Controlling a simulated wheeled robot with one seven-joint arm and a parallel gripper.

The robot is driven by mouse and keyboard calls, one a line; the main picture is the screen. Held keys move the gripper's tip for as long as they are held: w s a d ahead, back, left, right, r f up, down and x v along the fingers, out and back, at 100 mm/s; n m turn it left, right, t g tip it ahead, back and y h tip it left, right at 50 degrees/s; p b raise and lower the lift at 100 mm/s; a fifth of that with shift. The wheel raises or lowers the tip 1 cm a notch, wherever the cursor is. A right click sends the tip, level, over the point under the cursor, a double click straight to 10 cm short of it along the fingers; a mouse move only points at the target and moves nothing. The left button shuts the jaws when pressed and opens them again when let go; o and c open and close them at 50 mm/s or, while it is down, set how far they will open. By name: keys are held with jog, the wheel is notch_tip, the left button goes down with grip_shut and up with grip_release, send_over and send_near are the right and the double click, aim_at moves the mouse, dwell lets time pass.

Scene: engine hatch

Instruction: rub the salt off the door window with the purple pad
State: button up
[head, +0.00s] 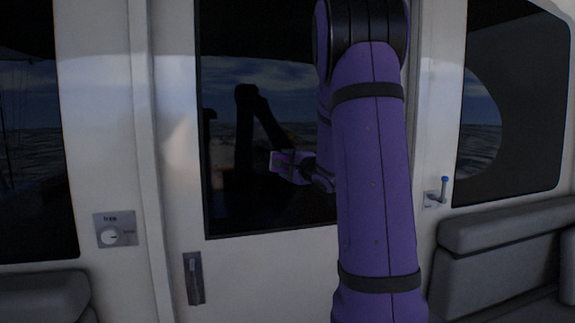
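The door window (270,215) is a tall dark pane in the white door, in the middle of the head view. It mirrors sea, sky and a dark arm-like shape. No clear salt shows on the part I can see; my purple-sleeved arm hides its right side. My gripper (287,166) seems to be at the small purple end left of the forearm, in front of the pane. A lighter purple block there may be the purple pad (276,161), but I cannot tell it from the gripper surely. Finger opening and contact with the glass are unclear.
A dark door handle (194,278) sits below the window at left. A grey panel with a round knob (115,231) is on the left wall. A blue-tipped lever (443,190) is at right. Grey seats (510,228) stand at right and lower left.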

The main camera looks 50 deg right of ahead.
jog(key=shift+s+d, duration=0.1)
jog(key=s+d, duration=0.7)
jog(key=d, duration=0.4)
jog(key=shift+d, duration=0.25)
dwell(1.1)
jog(key=shift+w+a, duration=1.2)
jog(key=shift+a, duration=0.75)
jog(key=shift+w+a, duration=1.25)
jog(key=shift+a, duration=0.75)
jog(key=shift+w+a, duration=1.2)
jog(key=shift+a, duration=0.75)
jog(key=s+a, duration=0.3)
jog(key=s, duration=0.2)
jog(key=shift+s, duration=0.2)
